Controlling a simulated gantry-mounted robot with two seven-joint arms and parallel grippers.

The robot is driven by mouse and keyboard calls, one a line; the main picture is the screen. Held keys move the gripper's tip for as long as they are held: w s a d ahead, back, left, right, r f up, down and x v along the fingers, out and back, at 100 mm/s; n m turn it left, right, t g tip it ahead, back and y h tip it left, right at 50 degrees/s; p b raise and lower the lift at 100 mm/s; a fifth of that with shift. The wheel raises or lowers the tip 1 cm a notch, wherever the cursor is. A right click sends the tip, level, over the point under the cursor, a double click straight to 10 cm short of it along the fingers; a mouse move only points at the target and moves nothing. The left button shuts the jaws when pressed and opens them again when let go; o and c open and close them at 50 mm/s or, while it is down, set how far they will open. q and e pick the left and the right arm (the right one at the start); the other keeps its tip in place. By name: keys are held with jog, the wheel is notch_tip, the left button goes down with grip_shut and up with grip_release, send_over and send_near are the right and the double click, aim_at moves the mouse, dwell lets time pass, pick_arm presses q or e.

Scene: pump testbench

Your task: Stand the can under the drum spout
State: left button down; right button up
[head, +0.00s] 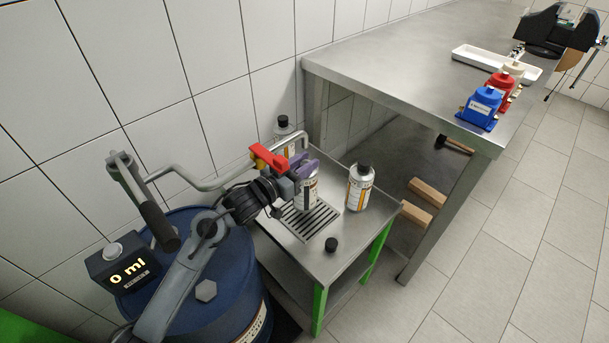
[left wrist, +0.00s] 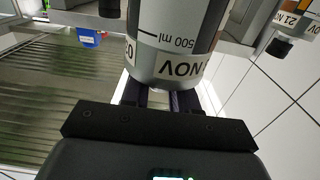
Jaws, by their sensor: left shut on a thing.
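My left gripper (head: 306,172) has its purple fingers shut on a white and grey can (head: 309,195) with a dark and orange label. The can is upright over the slotted drain grate (head: 308,221) of the small steel stand; I cannot tell whether its base touches. The same can (left wrist: 175,55) fills the left wrist view's middle, its "500 ml" mark upside down. The drum spout (head: 291,139), a bent grey pipe, ends just above the gripper and can. My gripper hides the can's top and their exact alignment. The blue drum (head: 250,275) stands at left. My right gripper is not in view.
A black-capped can (head: 360,187) stands right of the grate, another (head: 284,127) behind it. A loose black cap (head: 331,244) lies near the stand's front. The pump crank (head: 143,200) and "0 ml" display (head: 125,270) are at left. A steel bench (head: 400,65) is behind.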

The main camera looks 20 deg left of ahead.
pick_arm(q)
notch_tip(320, 180, down, 3)
jog(key=shift+s+f+b, duration=0.1)
jog(key=shift+f+b, duration=0.05)
jog(key=shift+b, duration=0.7)
jog(key=c, duration=0.9)
grip_release()
jog(key=shift+f, duration=0.25)
jog(key=shift+r, duration=0.15)
jog(key=p+v, duration=0.4)
jog(key=v, duration=0.7)
jog(key=shift+s+a+r, duration=0.1)
jog(key=shift+s+a, duration=0.1)
jog(key=shift+s, duration=0.15)
